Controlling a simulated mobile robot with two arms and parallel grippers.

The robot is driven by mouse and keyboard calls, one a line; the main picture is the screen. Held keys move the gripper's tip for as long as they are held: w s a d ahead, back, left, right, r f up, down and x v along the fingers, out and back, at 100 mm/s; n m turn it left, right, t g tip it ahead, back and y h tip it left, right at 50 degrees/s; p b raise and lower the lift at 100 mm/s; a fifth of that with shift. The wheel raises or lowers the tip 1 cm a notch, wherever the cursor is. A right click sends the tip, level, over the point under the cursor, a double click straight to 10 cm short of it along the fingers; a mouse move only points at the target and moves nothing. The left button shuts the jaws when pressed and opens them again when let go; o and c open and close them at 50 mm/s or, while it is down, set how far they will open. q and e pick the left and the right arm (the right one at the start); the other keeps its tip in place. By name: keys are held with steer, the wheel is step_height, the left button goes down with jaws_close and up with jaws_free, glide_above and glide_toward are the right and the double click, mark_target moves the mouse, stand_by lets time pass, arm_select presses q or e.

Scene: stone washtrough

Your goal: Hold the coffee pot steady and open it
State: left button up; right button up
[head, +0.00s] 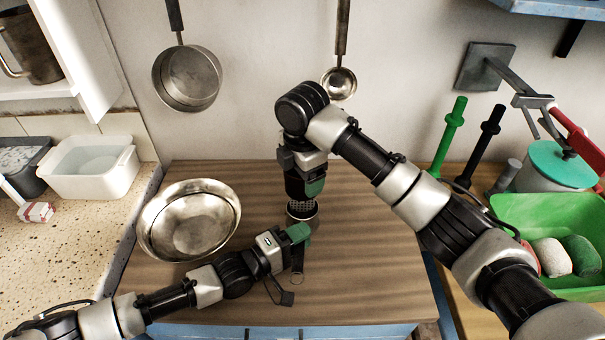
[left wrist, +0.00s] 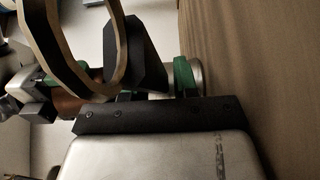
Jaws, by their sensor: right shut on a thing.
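The coffee pot (head: 303,212) stands on the brown wooden worktop, mostly hidden by my grippers. A small metallic part of it shows below my right gripper. My right gripper (head: 306,188) comes down from above, shut on the upper part of the pot. My left gripper (head: 298,234) is low at the pot's front side, with green fingertip pads. In the left wrist view a green pad (left wrist: 185,78) lies close beside a metallic round surface (left wrist: 197,72). Whether the left jaws are closed on it is hidden.
A wide metal bowl (head: 150,232) stands left of the pot, close to my left arm. A green crate (head: 520,208) with rounded items is at the right. A pan (head: 187,78) and ladle (head: 339,82) hang behind. The front right worktop is clear.

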arm_select(q)
steer(key=shift+o, duration=0.9)
